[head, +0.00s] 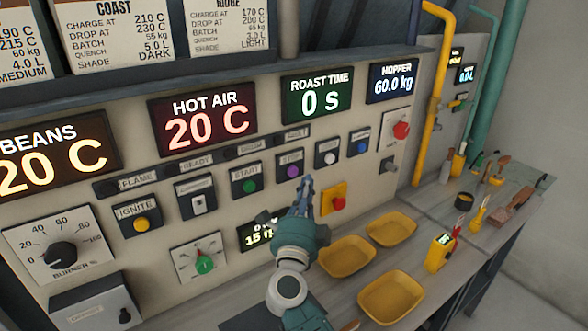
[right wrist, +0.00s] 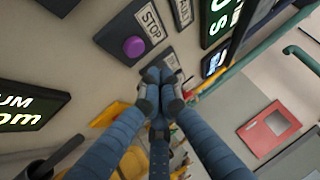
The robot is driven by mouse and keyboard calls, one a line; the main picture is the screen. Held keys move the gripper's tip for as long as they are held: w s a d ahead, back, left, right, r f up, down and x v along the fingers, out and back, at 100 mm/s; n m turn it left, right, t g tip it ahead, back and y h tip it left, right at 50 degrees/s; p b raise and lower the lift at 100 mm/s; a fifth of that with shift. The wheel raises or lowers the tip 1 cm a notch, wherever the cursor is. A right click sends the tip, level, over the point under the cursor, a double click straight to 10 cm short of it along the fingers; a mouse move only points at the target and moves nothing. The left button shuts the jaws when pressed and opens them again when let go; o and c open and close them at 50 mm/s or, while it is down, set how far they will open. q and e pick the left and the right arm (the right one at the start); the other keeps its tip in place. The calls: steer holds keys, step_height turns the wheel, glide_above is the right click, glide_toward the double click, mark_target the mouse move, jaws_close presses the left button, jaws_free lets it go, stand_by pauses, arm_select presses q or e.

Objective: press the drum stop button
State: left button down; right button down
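The stop button (head: 294,171) is a purple round button on a dark plate in the middle of the control panel, right of the green start button (head: 249,186). In the right wrist view the purple stop button (right wrist: 134,46), labelled STOP, lies up and left of my fingertips. My right gripper (head: 307,183) is in front of the panel, just below and right of the purple button. Its fingers are together and hold nothing, as the right wrist view (right wrist: 160,84) shows. The fingertips look apart from the button. My left gripper is in neither view.
A white button (head: 329,158) and a blue button (head: 361,147) sit to the right. A red button on a yellow plate (head: 338,202) is just below right of my gripper. A drum display (head: 254,235) is partly hidden by my arm. Yellow trays (head: 391,297) stand on the bench.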

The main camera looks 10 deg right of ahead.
steer(key=s, duration=0.1)
steer(key=s+d+p, duration=0.1)
steer(key=shift+s, duration=0.3)
stand_by(0.5)
